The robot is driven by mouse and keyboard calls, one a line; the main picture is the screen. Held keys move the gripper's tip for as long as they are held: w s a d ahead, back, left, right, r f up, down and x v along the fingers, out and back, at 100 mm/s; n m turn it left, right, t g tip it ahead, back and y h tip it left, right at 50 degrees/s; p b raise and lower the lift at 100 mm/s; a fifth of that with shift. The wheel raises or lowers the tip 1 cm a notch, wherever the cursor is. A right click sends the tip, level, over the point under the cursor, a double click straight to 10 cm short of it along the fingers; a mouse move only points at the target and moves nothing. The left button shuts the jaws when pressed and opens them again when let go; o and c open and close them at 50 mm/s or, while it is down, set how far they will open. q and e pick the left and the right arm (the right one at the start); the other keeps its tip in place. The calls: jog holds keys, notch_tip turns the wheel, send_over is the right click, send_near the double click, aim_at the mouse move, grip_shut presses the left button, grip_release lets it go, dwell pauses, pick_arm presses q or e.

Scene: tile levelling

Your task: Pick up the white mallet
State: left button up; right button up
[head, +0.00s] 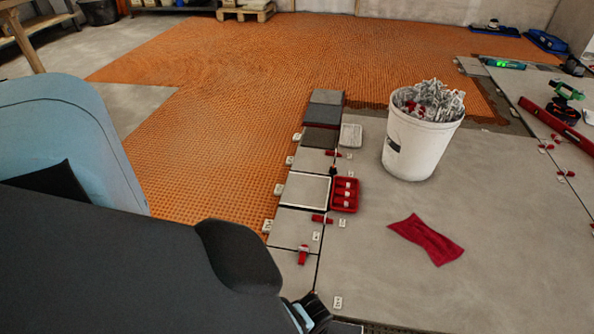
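I cannot make out a white mallet anywhere in the head view; my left arm covers much of the lower left and could hide it. My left arm reaches in from the left, and a dark and light-blue part at its end (308,314) shows at the bottom edge, beside the front tiles. Its fingertips are not clear, so I cannot tell whether the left gripper is open or shut or holds anything. My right gripper is not in view.
A white bucket (421,142) of clips and wedges stands on the grey tiles. A red tray (333,207) and red cloth (427,239) lie nearby. Loose tiles (327,97) sit along the orange mat (230,90). A red level (560,127) lies at right.

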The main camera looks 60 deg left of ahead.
pick_arm(q)
jog(key=shift+f, duration=0.5)
grip_shut()
jog(key=shift+r, duration=0.2)
